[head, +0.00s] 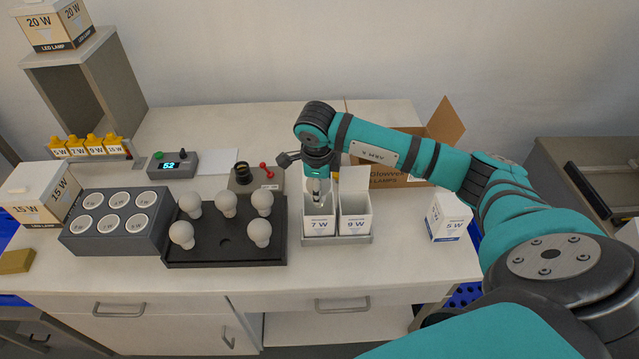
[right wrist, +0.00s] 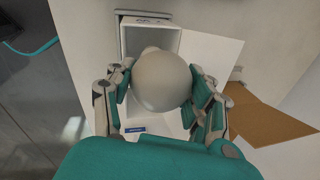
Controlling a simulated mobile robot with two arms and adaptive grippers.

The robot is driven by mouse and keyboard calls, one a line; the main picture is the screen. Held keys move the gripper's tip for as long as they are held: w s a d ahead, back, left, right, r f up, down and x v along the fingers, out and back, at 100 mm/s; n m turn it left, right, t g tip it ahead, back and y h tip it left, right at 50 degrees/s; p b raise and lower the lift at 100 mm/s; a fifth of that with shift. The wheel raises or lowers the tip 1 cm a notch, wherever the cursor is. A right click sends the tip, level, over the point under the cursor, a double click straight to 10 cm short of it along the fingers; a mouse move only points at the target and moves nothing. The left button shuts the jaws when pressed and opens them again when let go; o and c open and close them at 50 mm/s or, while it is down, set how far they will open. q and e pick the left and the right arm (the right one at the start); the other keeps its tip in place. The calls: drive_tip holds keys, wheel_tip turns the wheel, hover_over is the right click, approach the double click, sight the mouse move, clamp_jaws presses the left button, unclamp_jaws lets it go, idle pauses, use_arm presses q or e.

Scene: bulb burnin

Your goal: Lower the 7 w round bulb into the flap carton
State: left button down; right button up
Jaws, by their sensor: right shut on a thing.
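My right gripper (head: 318,186) points down over the open top of the white 7 W carton (head: 319,224). In the right wrist view its fingers stand on both sides of a round white bulb (right wrist: 162,80), shut on it. The bulb is over the mouth of an open white carton (right wrist: 187,48), which shows around and below it. How deep the bulb sits is hard to tell. In the head view the bulb is mostly hidden by the gripper, and its marking cannot be read. My left gripper is not in view.
The open 9 W carton (head: 355,224) stands close on the right, its flap raised. A black tray (head: 225,254) with several round bulbs is at the left. A cardboard box (head: 440,130) stands behind my arm.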

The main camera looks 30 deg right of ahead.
drive_tip(key=shift+s+a+b+x, duration=0.15)
drive_tip(key=shift+b+x, duration=0.6)
drive_tip(key=shift+x, duration=0.15)
drive_tip(key=shift+s+a+b+x, duration=0.1)
drive_tip(key=shift+s+b+x, duration=0.05)
drive_tip(key=shift+b+x, duration=0.7)
drive_tip(key=o, duration=1.2)
drive_tip(key=v, duration=1.2)
